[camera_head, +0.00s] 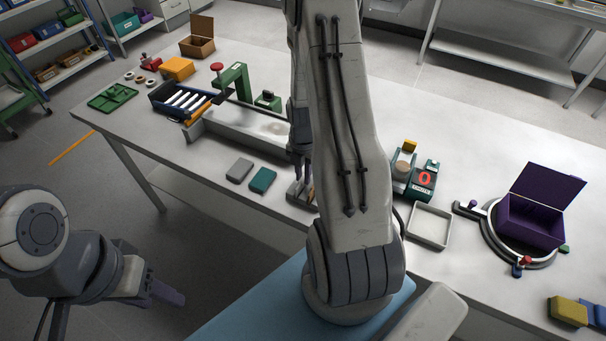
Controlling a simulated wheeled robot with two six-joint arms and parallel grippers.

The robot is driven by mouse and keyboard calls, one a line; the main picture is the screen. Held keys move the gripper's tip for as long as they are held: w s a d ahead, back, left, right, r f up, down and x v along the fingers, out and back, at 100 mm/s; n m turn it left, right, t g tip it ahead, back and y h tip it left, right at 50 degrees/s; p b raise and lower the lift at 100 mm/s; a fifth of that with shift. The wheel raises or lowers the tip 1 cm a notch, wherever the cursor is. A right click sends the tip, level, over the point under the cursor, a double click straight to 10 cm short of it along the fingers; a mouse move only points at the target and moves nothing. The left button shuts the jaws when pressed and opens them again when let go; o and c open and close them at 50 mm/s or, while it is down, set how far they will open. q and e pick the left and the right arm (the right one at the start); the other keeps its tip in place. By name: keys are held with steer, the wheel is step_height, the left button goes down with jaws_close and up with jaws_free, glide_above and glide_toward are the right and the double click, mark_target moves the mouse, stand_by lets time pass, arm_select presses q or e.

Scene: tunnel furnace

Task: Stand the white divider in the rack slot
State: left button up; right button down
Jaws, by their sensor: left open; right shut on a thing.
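My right gripper (304,174) is low over the table near its front edge, pointing down at a small grey-brown holder (296,193). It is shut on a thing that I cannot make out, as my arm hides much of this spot. I cannot tell whether the holder is the rack or whether the gripped thing touches it. No loose white divider shows clearly. A dark blue tray (161,91) at the left holds several white bars. My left gripper (170,291) is open and empty, off the table at the lower left.
A grey block (239,170) and a teal block (262,180) lie left of my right gripper. A green press (235,80) stands behind.

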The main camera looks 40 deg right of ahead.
steer(key=c, duration=0.8)
jaws_free()
steer(key=shift+o, duration=0.2)
steer(key=o, duration=0.3)
steer(key=shift+r, duration=0.1)
steer(key=shift+r+p, duration=3.55)
steer(key=shift+r, duration=0.65)
